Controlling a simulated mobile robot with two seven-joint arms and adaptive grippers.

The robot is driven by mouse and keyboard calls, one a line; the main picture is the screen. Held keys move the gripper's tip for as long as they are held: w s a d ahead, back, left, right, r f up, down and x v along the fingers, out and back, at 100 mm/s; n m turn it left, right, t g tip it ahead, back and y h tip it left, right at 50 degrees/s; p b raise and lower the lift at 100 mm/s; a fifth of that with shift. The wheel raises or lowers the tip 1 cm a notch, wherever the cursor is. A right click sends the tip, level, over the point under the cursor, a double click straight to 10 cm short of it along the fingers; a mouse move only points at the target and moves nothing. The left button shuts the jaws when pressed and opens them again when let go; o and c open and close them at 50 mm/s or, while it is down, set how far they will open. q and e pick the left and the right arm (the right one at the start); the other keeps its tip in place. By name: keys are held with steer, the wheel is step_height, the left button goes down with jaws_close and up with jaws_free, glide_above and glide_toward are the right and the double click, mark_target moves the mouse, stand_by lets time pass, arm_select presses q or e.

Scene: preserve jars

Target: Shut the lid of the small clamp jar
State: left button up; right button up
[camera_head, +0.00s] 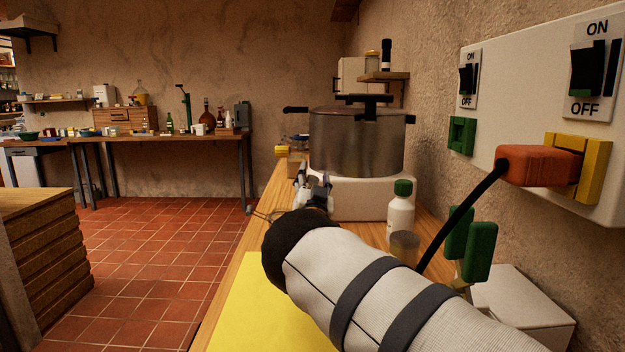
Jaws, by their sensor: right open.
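My right gripper (316,187) is past the end of my white-sleeved arm, above the counter (258,240) and close to the front left of the white base under the pot. It is open. Its fingertips are small, and my sleeve's dark cuff hides what lies just below them. A thin, pale, rounded outline (270,214) shows left of the cuff. It could be part of a glass jar, but I cannot tell. I cannot clearly make out the small clamp jar or its lid. My left gripper is not in view.
A big steel pot (356,142) stands on a white base (372,196). A green-capped white bottle (401,216) and a clear glass vessel (405,247) stand right of my arm. A switch panel (520,75) with an orange plug (538,166) is at right. A yellow mat (262,310) lies in front.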

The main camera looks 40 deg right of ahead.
steer(key=shift+r, duration=0.1)
jaws_close()
steer(key=a+n+t+y, duration=0.1)
steer(key=n, duration=0.1)
steer(key=w+a+n+t+y, duration=0.1)
steer(key=n, duration=0.2)
steer(key=w+a+n+y, duration=0.1)
steer(key=n, duration=0.2)
steer(key=shift+w+a+r+t+b, duration=0.2)
steer(key=shift+a+r+t+b, duration=0.1)
steer(key=shift+r+t+b, duration=0.1)
steer(key=shift+w+a+y, duration=0.3)
steer(key=shift+a, duration=0.25)
jaws_free()
steer(key=v, duration=0.7)
